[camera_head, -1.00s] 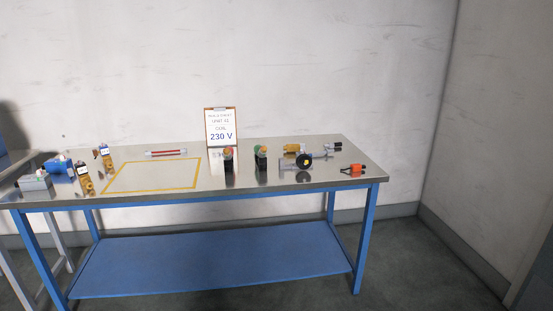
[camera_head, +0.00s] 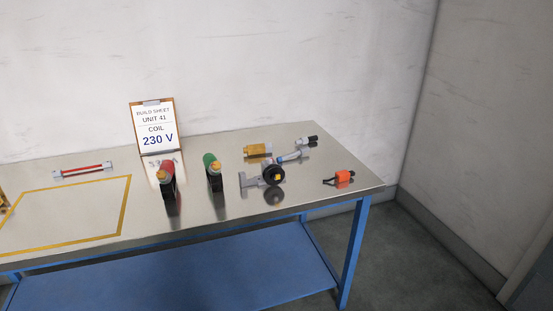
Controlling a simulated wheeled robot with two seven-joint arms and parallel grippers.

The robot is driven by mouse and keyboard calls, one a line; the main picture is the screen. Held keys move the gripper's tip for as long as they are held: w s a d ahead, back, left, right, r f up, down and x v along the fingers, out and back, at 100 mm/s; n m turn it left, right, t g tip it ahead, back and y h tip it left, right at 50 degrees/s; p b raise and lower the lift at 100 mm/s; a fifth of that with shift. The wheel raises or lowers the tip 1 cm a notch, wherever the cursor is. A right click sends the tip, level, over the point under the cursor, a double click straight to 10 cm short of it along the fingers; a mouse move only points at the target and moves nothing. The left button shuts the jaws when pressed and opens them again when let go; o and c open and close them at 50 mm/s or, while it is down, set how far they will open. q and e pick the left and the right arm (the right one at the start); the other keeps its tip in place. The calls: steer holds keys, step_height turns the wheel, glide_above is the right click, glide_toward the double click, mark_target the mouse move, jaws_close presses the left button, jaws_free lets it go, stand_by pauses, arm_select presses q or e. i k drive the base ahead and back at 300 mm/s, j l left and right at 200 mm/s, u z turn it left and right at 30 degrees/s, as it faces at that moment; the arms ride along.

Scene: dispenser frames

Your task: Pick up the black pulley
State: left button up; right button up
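The black pulley (camera_head: 273,175) is a round black wheel with a yellow centre on the right part of the metal table top (camera_head: 230,222). It stands at the end of a grey metal bracket (camera_head: 249,185), touching or overlapping it; I cannot tell if they are joined. A pale blue-grey cylindrical part (camera_head: 290,156) lies right behind it. Neither of my grippers is in view.
Red-topped (camera_head: 166,184) and green-topped (camera_head: 213,173) black parts stand left of the pulley. A brass part (camera_head: 258,150) lies behind, an orange part (camera_head: 344,177) to the right. A build sheet board (camera_head: 154,127) stands at the back. A yellow outline (camera_head: 124,210) encloses bare table.

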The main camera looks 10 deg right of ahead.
mark_target(268, 172)
steer(key=i+j+z, duration=0.15)
steer(key=i+z, duration=0.2)
steer(key=i, duration=0.2)
steer(key=i+j+z, duration=0.4)
steer(key=i+l, duration=0.1)
